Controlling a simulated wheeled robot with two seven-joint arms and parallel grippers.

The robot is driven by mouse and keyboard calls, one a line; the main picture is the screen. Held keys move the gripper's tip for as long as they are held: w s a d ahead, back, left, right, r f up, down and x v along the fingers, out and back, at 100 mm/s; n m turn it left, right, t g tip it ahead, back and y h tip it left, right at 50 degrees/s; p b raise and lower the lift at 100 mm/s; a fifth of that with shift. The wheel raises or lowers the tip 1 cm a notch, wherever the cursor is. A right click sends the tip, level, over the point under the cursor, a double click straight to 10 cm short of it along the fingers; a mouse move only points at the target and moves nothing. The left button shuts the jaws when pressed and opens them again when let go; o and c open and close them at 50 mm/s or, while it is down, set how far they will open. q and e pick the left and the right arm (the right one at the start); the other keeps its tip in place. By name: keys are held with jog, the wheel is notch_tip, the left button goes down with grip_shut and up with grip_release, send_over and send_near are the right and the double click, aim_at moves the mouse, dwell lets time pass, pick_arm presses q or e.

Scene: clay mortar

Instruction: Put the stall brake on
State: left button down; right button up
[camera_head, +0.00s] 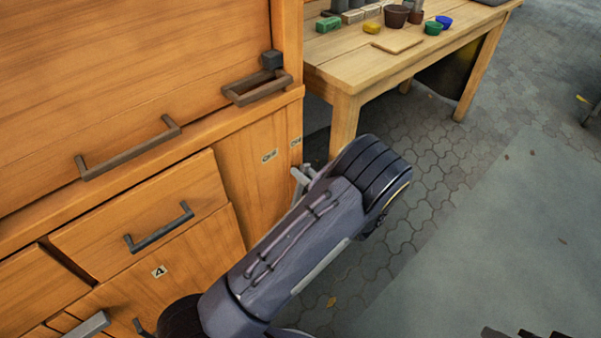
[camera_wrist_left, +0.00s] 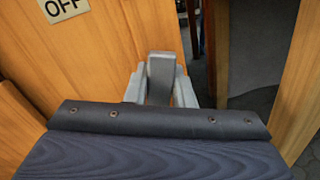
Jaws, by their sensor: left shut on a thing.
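The stall brake is on the end panel (camera_head: 247,185) of the wooden stall, which carries an OFF label (camera_head: 269,156) and, right of it near the corner, an ON label (camera_head: 296,141). My left gripper (camera_head: 302,178) is at the panel's right edge, just below the ON label. In the left wrist view its grey fingers (camera_wrist_left: 161,92) are shut on the grey brake lever (camera_wrist_left: 162,70), which stands upright between them. The OFF label (camera_wrist_left: 65,8) is up and left of the lever there. The lever's lower part is hidden by my wrist, and the head view hides most of it.
Drawers with dark handles (camera_head: 160,232) fill the stall front at left. A wooden table (camera_head: 350,75) with small pots and blocks stands behind.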

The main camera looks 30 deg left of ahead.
pick_arm(q)
jog(key=c, duration=1.2)
grip_release()
jog(key=shift+w+d+f, duration=0.1)
jog(key=shift+w+d, duration=0.1)
jog(key=shift+w, duration=0.05)
jog(key=shift+c, duration=0.2)
jog(key=shift+s, duration=0.1)
jog(key=shift+d, duration=0.2)
jog(key=p+v, duration=0.1)
jog(key=v, duration=0.6)
jog(key=shift+s, duration=0.15)
